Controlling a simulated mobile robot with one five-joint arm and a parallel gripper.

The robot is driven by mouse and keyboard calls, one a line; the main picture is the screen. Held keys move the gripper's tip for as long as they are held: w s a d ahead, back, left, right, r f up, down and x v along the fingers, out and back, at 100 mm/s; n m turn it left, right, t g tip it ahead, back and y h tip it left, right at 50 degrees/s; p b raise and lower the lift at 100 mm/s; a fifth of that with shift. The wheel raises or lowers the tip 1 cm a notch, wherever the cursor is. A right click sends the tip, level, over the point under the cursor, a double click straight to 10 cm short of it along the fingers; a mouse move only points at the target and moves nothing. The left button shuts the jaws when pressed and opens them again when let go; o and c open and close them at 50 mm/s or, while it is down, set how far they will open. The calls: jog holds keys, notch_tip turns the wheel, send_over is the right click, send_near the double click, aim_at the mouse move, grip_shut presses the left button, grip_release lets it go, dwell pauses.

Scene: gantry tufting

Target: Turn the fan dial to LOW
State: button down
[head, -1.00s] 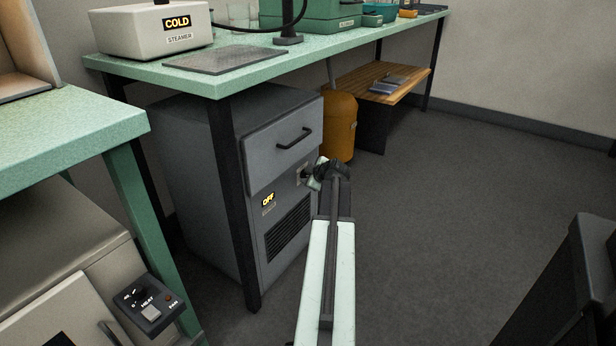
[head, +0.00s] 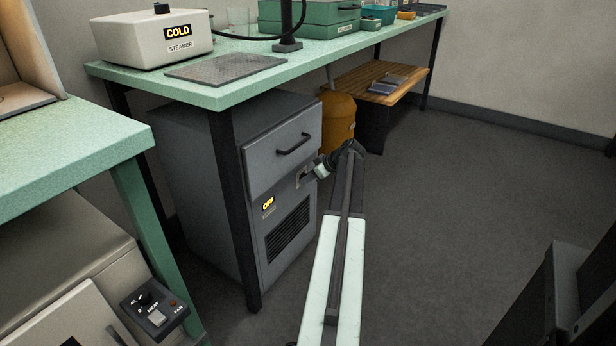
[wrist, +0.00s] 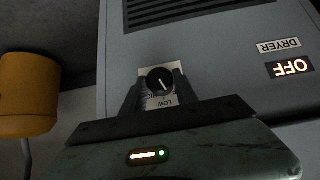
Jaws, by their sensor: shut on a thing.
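The grey dryer cabinet (head: 210,190) stands under the green bench. Its lit sign reads OFF (head: 268,203), also seen upside down in the wrist view (wrist: 290,68). The fan dial (wrist: 160,79) is a round black knob with a white pointer line, on a pale plate with LOW printed on it. My gripper (wrist: 159,88) has one finger on each side of the dial and is shut on it. In the head view my gripper (head: 308,176) reaches the cabinet's front below the drawer handle, and hides the dial.
An orange cylinder (head: 338,118) stands just behind and right of the cabinet. A black bench leg (head: 241,210) stands in front of its left part. A heat control box (head: 154,308) is at lower left. Open floor (head: 470,180) lies to the right.

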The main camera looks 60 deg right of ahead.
jog(key=shift+d+f+m+y+b, duration=0.15)
jog(key=shift+m+y+b, duration=0.25)
jog(key=shift+y, duration=0.45)
jog(key=shift+d+m+y+b, duration=0.15)
jog(key=shift+m+y, duration=0.35)
jog(key=shift+y, duration=0.35)
jog(key=c, duration=0.9)
grip_release()
jog(key=shift+c, duration=0.2)
jog(key=p+v, duration=0.5)
jog(key=v, duration=0.3)
